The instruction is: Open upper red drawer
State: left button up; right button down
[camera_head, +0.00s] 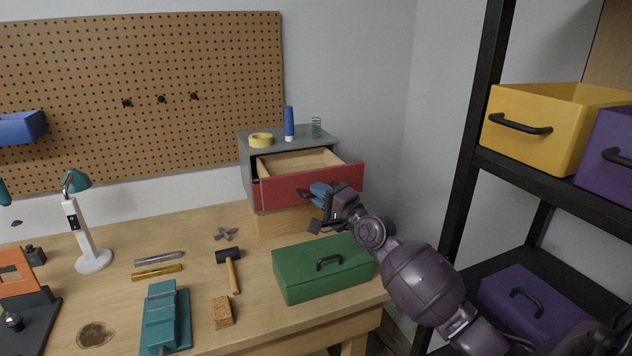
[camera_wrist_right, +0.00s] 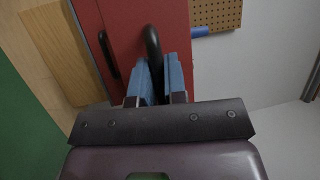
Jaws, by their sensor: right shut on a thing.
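The upper red drawer (camera_head: 285,187) stands pulled out from a grey cabinet (camera_head: 244,158) at the back right of the workbench. Its light wooden inside shows from above and looks empty where visible. My right gripper (camera_head: 320,191) is at the drawer front, its blue fingers shut on the black handle. In the right wrist view the gripper (camera_wrist_right: 156,80) has the curved black handle (camera_wrist_right: 152,42) between its fingers. A second black handle (camera_wrist_right: 108,55) on a red front shows to the left there. My left gripper is not in view.
Yellow tape (camera_head: 261,140), a blue bottle (camera_head: 289,122) and a green spring (camera_head: 316,127) stand on the cabinet. A black shelf (camera_head: 466,150) with a yellow bin (camera_head: 540,125) stands right.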

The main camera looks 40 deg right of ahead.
jog(key=shift+r, duration=0.1)
jog(key=shift+w, duration=0.1)
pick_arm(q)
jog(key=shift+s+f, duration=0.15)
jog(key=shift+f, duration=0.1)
pick_arm(e)
jog(key=c, duration=1.2)
grip_release()
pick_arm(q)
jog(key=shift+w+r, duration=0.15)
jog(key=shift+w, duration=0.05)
